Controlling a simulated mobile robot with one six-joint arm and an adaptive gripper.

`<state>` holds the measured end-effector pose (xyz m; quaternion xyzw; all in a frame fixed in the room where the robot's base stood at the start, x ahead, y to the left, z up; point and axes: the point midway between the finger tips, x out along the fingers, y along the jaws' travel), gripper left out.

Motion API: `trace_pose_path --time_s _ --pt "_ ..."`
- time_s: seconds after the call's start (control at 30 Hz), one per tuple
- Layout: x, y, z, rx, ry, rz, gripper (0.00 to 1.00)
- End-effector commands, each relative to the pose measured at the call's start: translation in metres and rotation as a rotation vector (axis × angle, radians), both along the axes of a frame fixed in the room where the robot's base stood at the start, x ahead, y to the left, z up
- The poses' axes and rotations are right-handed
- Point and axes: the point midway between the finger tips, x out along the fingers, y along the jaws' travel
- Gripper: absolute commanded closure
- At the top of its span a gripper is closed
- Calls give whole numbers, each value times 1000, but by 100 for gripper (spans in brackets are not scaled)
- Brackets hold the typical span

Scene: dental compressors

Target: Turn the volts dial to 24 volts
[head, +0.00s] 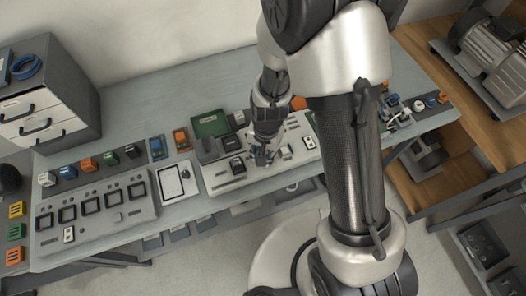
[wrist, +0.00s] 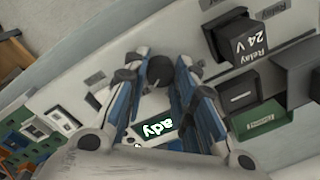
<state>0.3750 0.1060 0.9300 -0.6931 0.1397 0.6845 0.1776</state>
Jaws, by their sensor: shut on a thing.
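My gripper (head: 261,156) points down over the light panel (head: 218,184) at the middle of the bench in the head view. In the wrist view my gripper's (wrist: 163,72) two blue-and-grey fingers are closed around a dark round knob (wrist: 160,71), which appears to be the volts dial. Its pointer and scale marks cannot be read. In the head view the arm and gripper hide the knob.
A tester tray (head: 133,216) with dark square slots lies left. White drawers (head: 40,112) stand at the bench's left end.

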Motion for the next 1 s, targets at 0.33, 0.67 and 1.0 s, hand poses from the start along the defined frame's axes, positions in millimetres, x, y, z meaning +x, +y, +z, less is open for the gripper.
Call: trace_pose_path --time_s 0.33,0.67,1.0 --pt "1 0 0 1 -3 -3 99" --pt "1 0 0 1 -1 -2 55" --pt "0 0 2 1 -1 -2 54"
